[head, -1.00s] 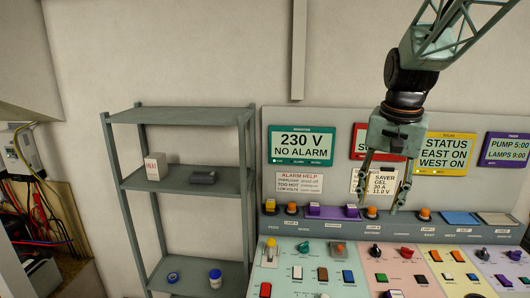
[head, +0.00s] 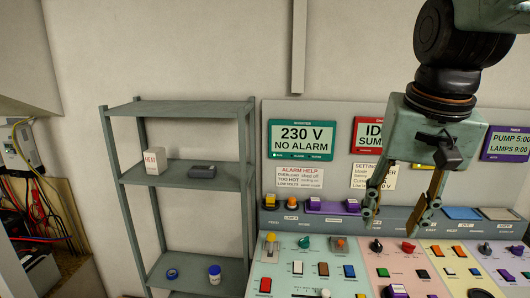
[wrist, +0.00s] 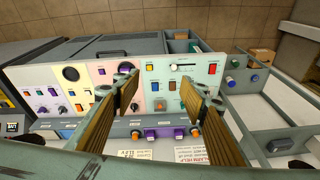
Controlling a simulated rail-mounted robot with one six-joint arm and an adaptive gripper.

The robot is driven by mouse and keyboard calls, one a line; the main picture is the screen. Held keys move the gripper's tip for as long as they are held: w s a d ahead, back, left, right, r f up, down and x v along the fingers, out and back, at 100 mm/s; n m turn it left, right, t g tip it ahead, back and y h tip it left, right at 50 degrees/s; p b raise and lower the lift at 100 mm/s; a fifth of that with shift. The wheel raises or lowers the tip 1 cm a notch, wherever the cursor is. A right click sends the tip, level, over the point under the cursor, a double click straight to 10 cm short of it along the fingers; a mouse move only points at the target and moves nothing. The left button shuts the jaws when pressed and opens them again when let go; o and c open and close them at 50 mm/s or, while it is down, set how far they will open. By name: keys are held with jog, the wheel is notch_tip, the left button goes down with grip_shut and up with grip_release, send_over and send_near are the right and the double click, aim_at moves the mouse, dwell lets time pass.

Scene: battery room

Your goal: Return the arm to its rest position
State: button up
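My gripper (head: 398,212) is at the right of the head view, in front of the control panel, with its fingers pointing down. Its two fingers are apart and nothing shows between them. In the wrist view my gripper (wrist: 165,98) also shows open and empty, with the panel's coloured sections beyond the fingers. My arm and wrist hide the yellow status screen and part of the red screen (head: 368,136).
The control panel (head: 300,270) carries several knobs, switches and lamps below the green "230 V NO ALARM" screen (head: 301,140). A grey shelf rack (head: 190,106) stands at the left with a white box (head: 155,160) and a dark block (head: 203,173). Open wall lies between rack and ceiling.

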jog(key=s+a+f+n+b, duration=0.1)
jog(key=s+f, duration=0.1)
jog(key=s, duration=0.7)
jog(key=s+a+f+n+t+b, duration=0.1)
jog(key=s+a+f+n+b, duration=0.1)
jog(key=s, duration=0.8)
jog(key=shift+s+a+f+n, duration=0.2)
jog(key=shift+a+f+n, duration=0.1)
jog(key=shift+f, duration=0.25)
jog(key=shift+d, duration=0.1)
